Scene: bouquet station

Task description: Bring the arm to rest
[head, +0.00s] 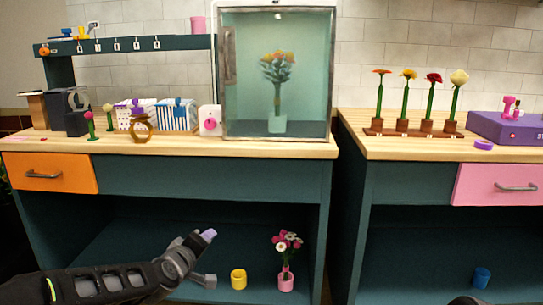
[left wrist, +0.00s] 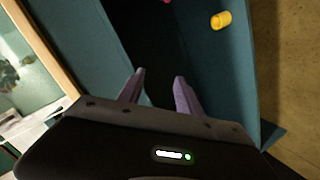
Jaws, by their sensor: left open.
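My left arm comes in from the lower left in the head view. Its gripper (head: 207,257) is in front of the left counter's open lower shelf. In the left wrist view the two purple fingers of the left gripper (left wrist: 157,88) stand apart with nothing between them. A small dark rounded part shows at the bottom edge right of centre in the head view; I cannot tell what it is. My right gripper is not clearly seen.
On the lower shelf are a yellow cup (head: 238,278) and a pink vase of flowers (head: 286,280), right of the gripper. A glass case (head: 233,100) stands on the left counter (head: 210,148). A blue cup (head: 482,278) sits under the right counter (head: 400,150).

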